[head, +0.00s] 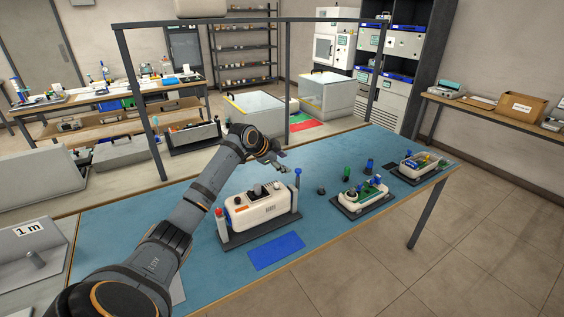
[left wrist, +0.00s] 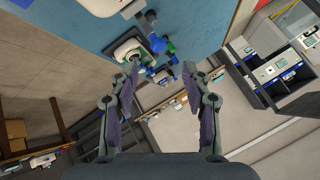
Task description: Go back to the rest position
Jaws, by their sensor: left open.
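My left arm reaches in from the lower left of the head view, over the blue-topped table (head: 120,215). My left gripper (head: 283,160) is above the table, behind the large white device (head: 258,208). In the left wrist view, its two fingers (left wrist: 161,72) are spread apart with nothing held between them. Beyond the fingertips, a white device (left wrist: 128,46) with green and blue parts shows on the blue tabletop. My right gripper is not in view.
A second white device (head: 363,194) with green knobs and a third one (head: 420,166) stand on dark trays to the right. A flat blue pad (head: 276,251) lies in front of the large device. A dark metal frame (head: 138,105) rises behind the table.

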